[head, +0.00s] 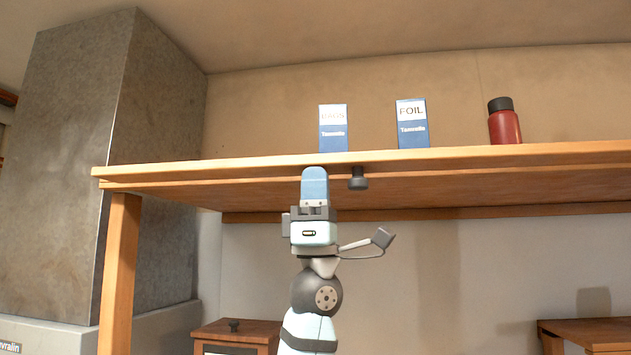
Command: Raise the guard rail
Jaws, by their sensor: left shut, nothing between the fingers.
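A wooden shelf (230,166) runs across the view above me. Along its front edge is a thin wooden strip (450,164), which looks like the guard rail, low against the shelf edge. A dark knob (358,179) sits on the front, just below the edge. My left gripper (315,180) points upward with its blue fingers shut and empty. Its tips overlap the strip in the picture, a little left of the knob; I cannot tell whether they touch it. My right gripper is not in view.
Two blue-and-white boxes (333,129) (411,124) and a red bottle (504,124) with a dark cap stand on the shelf. A wooden post (119,270) and a grey block (75,140) are at left. Small wooden cabinets (240,333) (590,330) stand low behind.

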